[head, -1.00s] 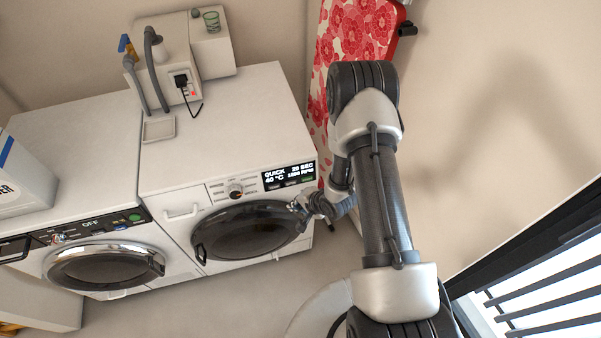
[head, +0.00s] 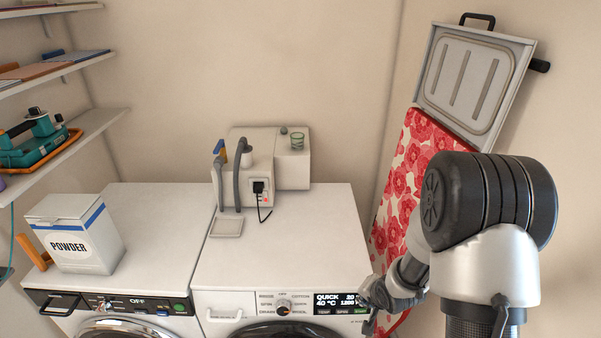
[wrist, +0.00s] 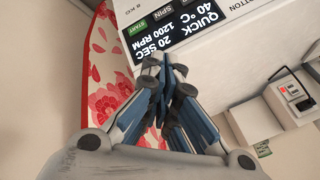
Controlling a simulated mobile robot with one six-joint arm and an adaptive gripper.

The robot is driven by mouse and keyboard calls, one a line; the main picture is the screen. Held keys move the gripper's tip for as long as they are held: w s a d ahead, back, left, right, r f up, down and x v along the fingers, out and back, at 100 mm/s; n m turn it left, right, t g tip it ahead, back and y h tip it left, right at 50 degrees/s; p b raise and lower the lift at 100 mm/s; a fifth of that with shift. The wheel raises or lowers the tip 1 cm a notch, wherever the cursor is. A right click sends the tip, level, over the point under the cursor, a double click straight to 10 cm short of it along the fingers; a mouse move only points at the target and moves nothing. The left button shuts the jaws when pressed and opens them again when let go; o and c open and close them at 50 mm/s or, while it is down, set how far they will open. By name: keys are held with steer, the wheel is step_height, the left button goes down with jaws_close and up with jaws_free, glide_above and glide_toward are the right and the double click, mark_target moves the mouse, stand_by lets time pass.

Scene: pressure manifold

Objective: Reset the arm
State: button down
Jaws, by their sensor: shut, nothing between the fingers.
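My gripper (head: 369,297) is at the right front corner of the right washing machine (head: 300,240), close to its lit display (head: 338,300). The display reads QUICK, 40 °C, 20 SEC and 1200 RPM, and part of it is hidden by my gripper in the head view. In the wrist view my gripper (wrist: 163,75) is shut and empty, its blue-grey fingers together in front of the display (wrist: 180,30). I cannot tell whether the fingertips touch the machine.
The left machine (head: 150,215) shows OFF and bears a powder box (head: 75,240). A manifold unit (head: 235,165) with a plugged cord stands at the back of the right machine. A red floral ironing board (head: 400,190) leans on the wall beside my arm.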

steer(key=s+r+n+h, duration=0.15)
steer(key=s+r, duration=0.25)
steer(key=r, duration=0.6)
steer(key=s+r+n+h, duration=0.15)
steer(key=s+r, duration=0.25)
steer(key=r, duration=0.5)
steer(key=s+a+r+n, duration=0.1)
steer(key=s+r, duration=0.2)
steer(key=s, duration=0.3)
steer(key=s+a+r+n+g+y, duration=0.1)
steer(key=s+r+n, duration=0.1)
steer(key=s, duration=0.5)
steer(key=s+a+r+n+y, duration=0.1)
steer(key=s+r+n, duration=0.1)
steer(key=s+r, duration=0.2)
steer(key=s, duration=0.3)
steer(key=shift+a+r+g, duration=0.15)
steer(key=shift+a+g, duration=0.15)
steer(key=shift+a, duration=0.1)
